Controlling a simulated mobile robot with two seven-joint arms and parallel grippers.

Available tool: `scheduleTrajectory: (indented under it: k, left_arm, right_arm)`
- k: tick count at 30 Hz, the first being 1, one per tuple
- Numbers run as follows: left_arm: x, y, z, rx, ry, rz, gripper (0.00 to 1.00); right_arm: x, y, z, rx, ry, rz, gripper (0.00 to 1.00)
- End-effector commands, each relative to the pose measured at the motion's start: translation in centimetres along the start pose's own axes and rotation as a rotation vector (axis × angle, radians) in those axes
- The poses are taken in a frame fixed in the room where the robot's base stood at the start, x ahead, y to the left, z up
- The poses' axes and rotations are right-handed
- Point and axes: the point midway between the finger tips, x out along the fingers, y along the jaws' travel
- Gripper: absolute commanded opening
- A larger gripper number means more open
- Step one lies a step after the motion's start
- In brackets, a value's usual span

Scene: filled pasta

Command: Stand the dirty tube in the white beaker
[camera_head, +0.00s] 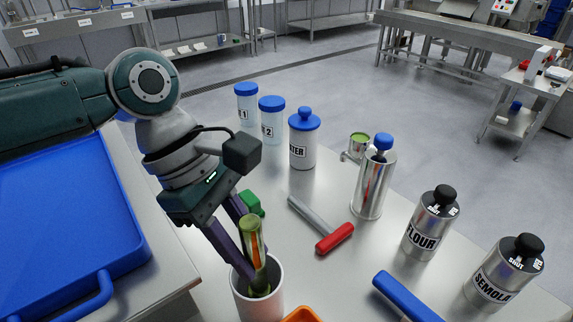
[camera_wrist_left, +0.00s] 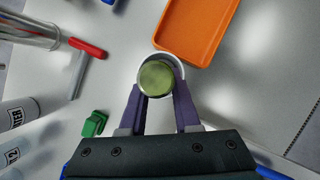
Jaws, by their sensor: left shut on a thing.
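Whether the tube touches the beaker's bottom is hidden. My right gripper is not in view.
An orange tray (camera_wrist_left: 200,30) is close beside the beaker. A green object (camera_head: 251,203) lies behind the gripper. A blue tray (camera_head: 60,230) is at left.

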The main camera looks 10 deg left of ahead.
Motion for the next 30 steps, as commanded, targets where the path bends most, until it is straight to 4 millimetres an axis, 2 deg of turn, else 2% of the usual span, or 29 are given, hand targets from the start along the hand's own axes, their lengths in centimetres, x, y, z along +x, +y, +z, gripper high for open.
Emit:
scheduleTrajectory:
  k: [1,2,10,20,23,30]
  left_arm:
    - [0.0,0.0,0.0,0.0,-0.001,0.0,0.0]
    - [0.0,0.0,0.0,0.0,-0.001,0.0,0.34]
    - [0.0,0.0,0.0,0.0,-0.001,0.0,0.64]
    - [-0.5,0.0,0.0,-0.001,0.0,0.0,0.66]
    - [-1.9,0.1,0.1,-0.001,-0.001,0.002,0.66]
    - [-6.8,0.1,0.1,0.0,0.001,0.002,0.66]
  right_arm:
    - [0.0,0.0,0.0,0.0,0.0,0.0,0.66]
    - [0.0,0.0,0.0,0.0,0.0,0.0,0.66]
    - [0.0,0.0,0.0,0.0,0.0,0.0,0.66]
    - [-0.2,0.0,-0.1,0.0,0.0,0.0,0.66]
    - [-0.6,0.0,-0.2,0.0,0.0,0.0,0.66]
    - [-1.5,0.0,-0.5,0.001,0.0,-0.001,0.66]
